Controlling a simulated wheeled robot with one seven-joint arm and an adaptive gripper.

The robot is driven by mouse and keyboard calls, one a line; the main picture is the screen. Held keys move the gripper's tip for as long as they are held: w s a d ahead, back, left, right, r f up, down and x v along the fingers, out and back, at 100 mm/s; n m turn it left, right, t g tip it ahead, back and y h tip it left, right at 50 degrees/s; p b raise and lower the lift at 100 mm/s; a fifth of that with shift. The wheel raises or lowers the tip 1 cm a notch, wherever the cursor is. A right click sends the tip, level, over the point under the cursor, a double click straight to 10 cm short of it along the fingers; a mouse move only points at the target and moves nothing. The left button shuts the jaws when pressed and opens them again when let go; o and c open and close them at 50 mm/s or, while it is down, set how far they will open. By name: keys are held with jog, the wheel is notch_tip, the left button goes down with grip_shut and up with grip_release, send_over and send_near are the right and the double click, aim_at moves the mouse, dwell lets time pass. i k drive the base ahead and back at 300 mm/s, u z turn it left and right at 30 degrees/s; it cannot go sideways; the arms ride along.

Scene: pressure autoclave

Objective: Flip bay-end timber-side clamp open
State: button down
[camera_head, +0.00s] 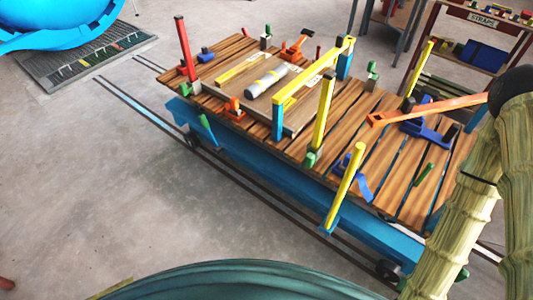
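Several small clamps sit on a slatted wooden cart (385,180). A large blue clamp (437,133) stands at the right end of the deck, with a long orange bar (425,109) slanting over it. A blue bracket-like piece (352,172) is on the near edge. Orange clamps are at the near left edge (234,108) and the far edge (294,47). I cannot tell which is the bay-end timber-side clamp. A board stack (300,118) lies mid-deck with a grey roll (266,82) on it. My arm fills the right edge; my gripper does not show.
Yellow posts (345,187) and a red post (184,48) rise from the deck. A yellow bar (314,72) spans the boards. The cart stands on floor rails (150,107). A blue vessel (55,25) is at upper left, a shelf rack (482,45) at upper right.

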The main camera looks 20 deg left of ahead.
aim_at(311, 155)
jog(key=u, duration=0.6)
jog(key=k, duration=0.35)
jog(key=u, duration=1.05)
jog(key=k, duration=1)
jog(key=u, duration=0.9)
jog(key=i, duration=1.45)
jog(key=z, duration=1.15)
jog(key=i, duration=0.75)
jog(key=z, duration=0.8)
